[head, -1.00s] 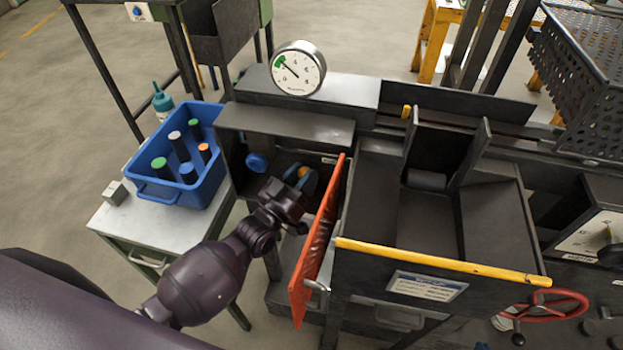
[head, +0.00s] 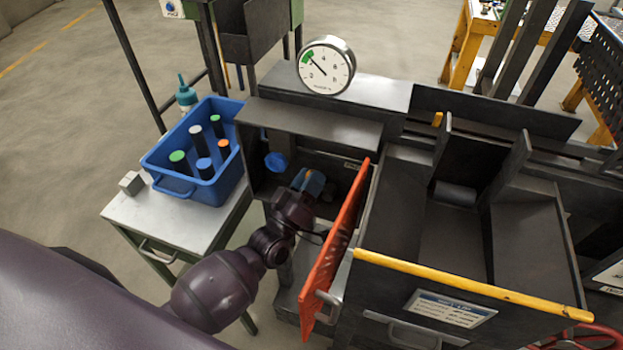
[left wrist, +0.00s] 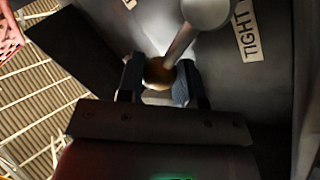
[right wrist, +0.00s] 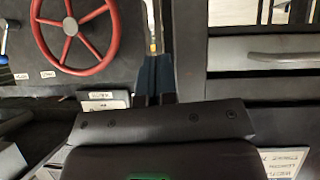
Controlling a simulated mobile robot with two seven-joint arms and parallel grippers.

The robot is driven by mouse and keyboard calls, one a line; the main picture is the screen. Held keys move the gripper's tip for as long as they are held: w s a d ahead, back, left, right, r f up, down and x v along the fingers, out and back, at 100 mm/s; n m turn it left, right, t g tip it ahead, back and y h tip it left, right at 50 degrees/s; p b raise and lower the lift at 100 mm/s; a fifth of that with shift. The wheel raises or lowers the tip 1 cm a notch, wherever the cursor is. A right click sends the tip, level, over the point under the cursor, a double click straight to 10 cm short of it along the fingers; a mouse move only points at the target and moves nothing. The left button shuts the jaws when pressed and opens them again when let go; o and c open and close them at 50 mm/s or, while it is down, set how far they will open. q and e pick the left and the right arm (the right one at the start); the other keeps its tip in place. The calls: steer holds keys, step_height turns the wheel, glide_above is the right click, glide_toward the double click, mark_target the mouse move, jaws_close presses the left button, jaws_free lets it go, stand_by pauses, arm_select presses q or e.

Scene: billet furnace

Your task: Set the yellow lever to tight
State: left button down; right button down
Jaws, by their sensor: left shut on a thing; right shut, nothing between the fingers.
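The yellow lever's ball knob (left wrist: 158,76), brownish in the shade, sits between the fingers of my left gripper (left wrist: 159,82) in the left wrist view. My left gripper is shut on it. The lever's pale rod (left wrist: 180,45) runs up and right to a grey round hub (left wrist: 206,10). A white TIGHT label (left wrist: 243,30) is right of the rod, apart from the knob. In the head view my left gripper (head: 312,184) is inside the open compartment, left of the orange door (head: 335,250), and the knob is hidden there. My right gripper (right wrist: 156,80) is shut and empty.
A blue knob (head: 275,162) is left of my left gripper. A round gauge (head: 326,66) stands above, its needle near the green zone. A blue bin (head: 170,187) with capped cylinders is at left. A red handwheel (right wrist: 75,35) is near my right gripper.

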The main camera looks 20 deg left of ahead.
arm_select(q)
steer(key=c, duration=0.8)
jaws_free()
steer(key=b+v, duration=0.1)
steer(key=v, duration=0.9)
steer(key=shift+s+a+f, duration=0.1)
steer(key=shift+s+f, duration=0.1)
steer(key=shift+s, duration=0.1)
steer(key=s+a+f+m+g+y, duration=0.1)
steer(key=s+a+f+m+g, duration=0.1)
steer(key=s+f+g, duration=0.1)
steer(key=s+a+f+m+g+y, duration=0.2)
steer(key=s+f+g, duration=0.2)
steer(key=s, duration=0.1)
steer(key=s+a+f+m+g+y, duration=0.1)
steer(key=s+a+f+m+g, duration=0.1)
steer(key=s+f+g, duration=0.2)
steer(key=shift+s+a+f+y, duration=0.1)
steer(key=shift+a+f+y, duration=0.1)
steer(key=shift+f+y, duration=0.2)
